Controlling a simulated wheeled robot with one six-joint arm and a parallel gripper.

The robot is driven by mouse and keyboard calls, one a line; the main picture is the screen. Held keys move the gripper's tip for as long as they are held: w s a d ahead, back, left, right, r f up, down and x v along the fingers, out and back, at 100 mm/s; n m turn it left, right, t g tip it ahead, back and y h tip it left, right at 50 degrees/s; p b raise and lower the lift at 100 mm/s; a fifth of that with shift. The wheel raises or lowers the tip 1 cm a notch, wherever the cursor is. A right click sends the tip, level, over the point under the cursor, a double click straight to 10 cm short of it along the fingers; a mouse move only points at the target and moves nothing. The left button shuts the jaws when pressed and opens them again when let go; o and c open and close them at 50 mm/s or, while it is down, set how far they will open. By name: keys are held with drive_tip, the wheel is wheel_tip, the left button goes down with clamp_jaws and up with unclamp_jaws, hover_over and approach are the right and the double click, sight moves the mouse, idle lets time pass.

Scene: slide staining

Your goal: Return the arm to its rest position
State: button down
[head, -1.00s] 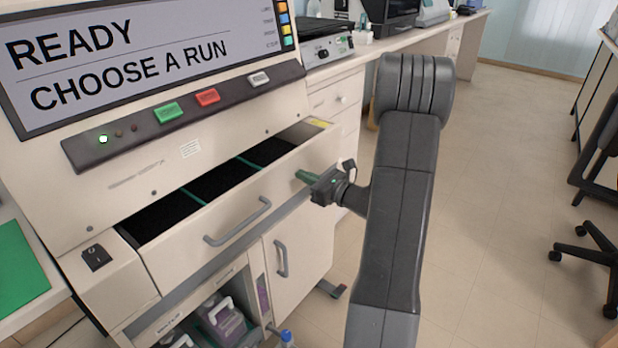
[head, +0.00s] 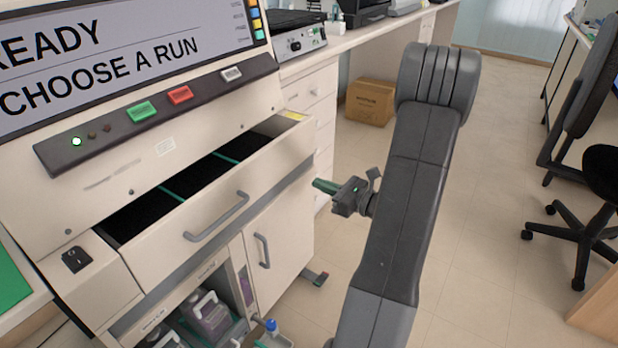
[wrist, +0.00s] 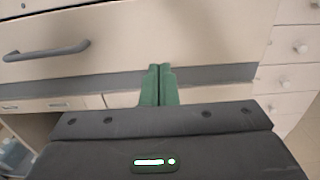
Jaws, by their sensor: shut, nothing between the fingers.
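My gripper (head: 325,187) is in front of the right end of the stainer's open drawer in the head view, with its green fingers pointing left toward the drawer front. In the wrist view the two green fingers (wrist: 160,85) are together and hold nothing. My arm rises in the middle of the head view, bent at a high elbow. The drawer (head: 235,205) of the staining machine stands pulled out, with dark lanes split by green dividers. In the wrist view its front and grey handle (wrist: 45,50) lie beyond the fingers, at the left.
The machine's panel (head: 150,110) has green, red and white buttons below a screen reading "CHOOSE A RUN". Bottles (head: 205,315) stand in the open lower bay. A cardboard box (head: 370,102) is on the floor under the bench. An office chair (head: 590,215) stands right.

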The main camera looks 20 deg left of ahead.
sight(274, 166)
drive_tip(key=shift+s+d, duration=0.1)
drive_tip(key=shift+d, duration=0.25)
drive_tip(key=shift+a, duration=0.1)
drive_tip(key=b+x, duration=0.1)
drive_tip(key=x, duration=1.2)
drive_tip(key=shift+a+f+b, duration=0.1)
drive_tip(key=shift+a+b, duration=0.2)
drive_tip(key=shift+d, duration=0.1)
